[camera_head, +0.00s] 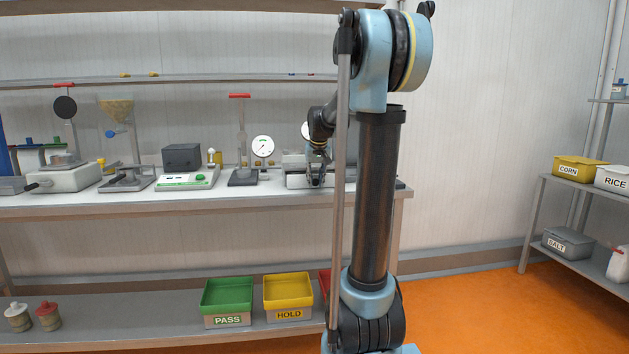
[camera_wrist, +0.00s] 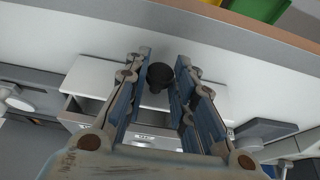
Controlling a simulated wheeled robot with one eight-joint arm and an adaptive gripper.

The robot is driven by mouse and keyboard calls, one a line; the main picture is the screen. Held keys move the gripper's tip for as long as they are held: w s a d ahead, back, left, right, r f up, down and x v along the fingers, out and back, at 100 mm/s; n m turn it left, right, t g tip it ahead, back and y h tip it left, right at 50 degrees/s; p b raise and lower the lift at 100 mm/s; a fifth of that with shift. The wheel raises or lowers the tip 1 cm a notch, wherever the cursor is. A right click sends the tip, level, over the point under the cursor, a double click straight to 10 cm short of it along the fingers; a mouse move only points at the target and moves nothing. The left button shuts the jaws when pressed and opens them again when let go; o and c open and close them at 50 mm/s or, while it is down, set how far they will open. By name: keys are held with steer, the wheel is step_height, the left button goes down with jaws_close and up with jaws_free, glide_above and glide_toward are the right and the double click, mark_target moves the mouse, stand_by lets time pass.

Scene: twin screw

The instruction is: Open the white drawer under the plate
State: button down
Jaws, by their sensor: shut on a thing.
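In the wrist view, the white drawer (camera_wrist: 92,76) shows as a pale front on both sides of my fingers, with a black round knob (camera_wrist: 160,76) on it. My gripper (camera_wrist: 161,70) is around the knob, one finger on each side, shut on it. A darker strip shows behind the white front at the left; how far the drawer stands out is hard to tell. In the head view, my gripper (camera_head: 317,178) is at the front of the white unit (camera_head: 296,181) on the bench. My arm hides the unit's right side, and the plate cannot be made out clearly.
The bench (camera_head: 180,200) carries a dial gauge stand (camera_head: 262,147), a scale (camera_head: 187,180) and other instruments left of the unit. Green (camera_head: 228,297) and yellow (camera_head: 288,292) bins stand on the low shelf. The bench front before the drawer looks clear.

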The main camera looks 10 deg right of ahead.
steer(key=shift+s, duration=2.7)
steer(key=c, duration=1.4)
jaws_free()
steer(key=shift+o, duration=0.2)
steer(key=shift+r, duration=0.1)
steer(key=v, duration=1.1)
steer(key=shift+s+r, duration=0.2)
steer(key=shift+r, duration=0.1)
steer(key=s+f+g, duration=0.2)
steer(key=s+f, duration=2.8)
steer(key=s, duration=0.1)
steer(key=shift+d, duration=0.15)
